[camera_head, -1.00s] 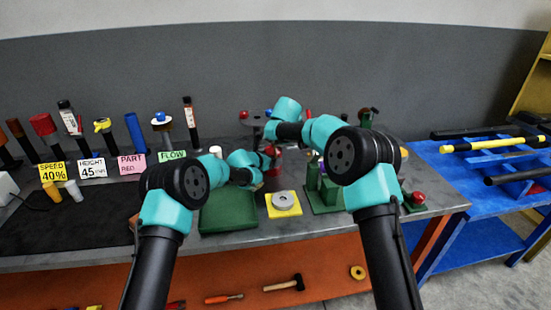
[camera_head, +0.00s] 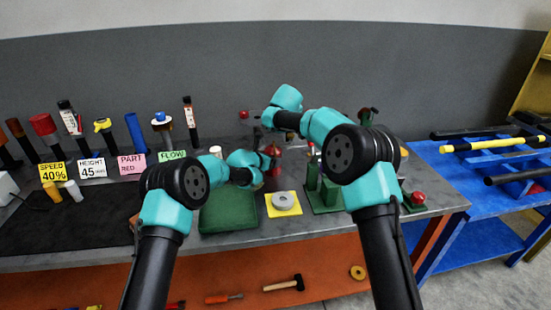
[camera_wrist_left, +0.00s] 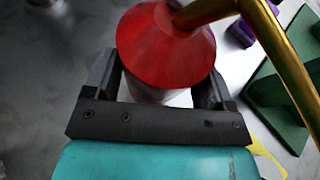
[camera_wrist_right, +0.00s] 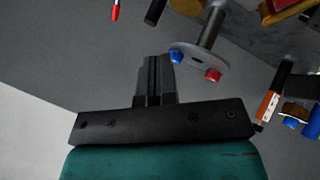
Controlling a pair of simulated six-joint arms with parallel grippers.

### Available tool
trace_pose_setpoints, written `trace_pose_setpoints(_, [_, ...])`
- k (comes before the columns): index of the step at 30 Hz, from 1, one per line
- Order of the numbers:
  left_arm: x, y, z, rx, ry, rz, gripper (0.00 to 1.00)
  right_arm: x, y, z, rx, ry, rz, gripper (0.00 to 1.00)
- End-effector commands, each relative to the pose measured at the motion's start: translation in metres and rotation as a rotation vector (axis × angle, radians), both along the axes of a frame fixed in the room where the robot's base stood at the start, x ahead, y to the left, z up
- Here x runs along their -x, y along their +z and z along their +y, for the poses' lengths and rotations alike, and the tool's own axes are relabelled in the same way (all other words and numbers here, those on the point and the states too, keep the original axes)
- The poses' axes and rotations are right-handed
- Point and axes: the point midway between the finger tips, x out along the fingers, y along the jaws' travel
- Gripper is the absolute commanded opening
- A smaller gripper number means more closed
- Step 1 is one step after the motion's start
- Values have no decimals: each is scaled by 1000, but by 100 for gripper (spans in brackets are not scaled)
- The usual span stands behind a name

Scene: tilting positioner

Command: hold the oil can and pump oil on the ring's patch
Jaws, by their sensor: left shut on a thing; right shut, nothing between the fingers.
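The oil can (camera_wrist_left: 160,50) has a red cone top and a brass spout, and its pale body sits between the fingers of my left gripper (camera_wrist_left: 160,92). In the head view the red of the can (camera_head: 273,151) shows beyond my left forearm, at the back of the bench. The grey ring (camera_head: 284,201) lies on a yellow sheet (camera_head: 270,212), nearer the front than the can. I cannot make out a patch on the ring. My right gripper (camera_wrist_right: 153,62) is shut and empty, beside a round plate with a blue and a red knob (camera_wrist_right: 200,60).
A green block (camera_head: 228,212) lies left of the ring. A green fixture (camera_head: 322,195) stands right of it. Labelled cards and several upright tools line the bench's left back. A blue rack (camera_head: 480,190) stands to the right.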

Motion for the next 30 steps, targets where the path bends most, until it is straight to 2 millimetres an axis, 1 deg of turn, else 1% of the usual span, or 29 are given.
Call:
trace_pose_setpoints(6, [0,0,0,0,0,0,40,0,18,0,-2,-2,-1,0])
trace_pose_setpoints(11, [0,0,0,0,0,0,40,0,27,0,-1,-1,0,0])
trace_pose_setpoints(30, [0,0,0,0,0,0,40,0,28,0,-1,0,0,0])
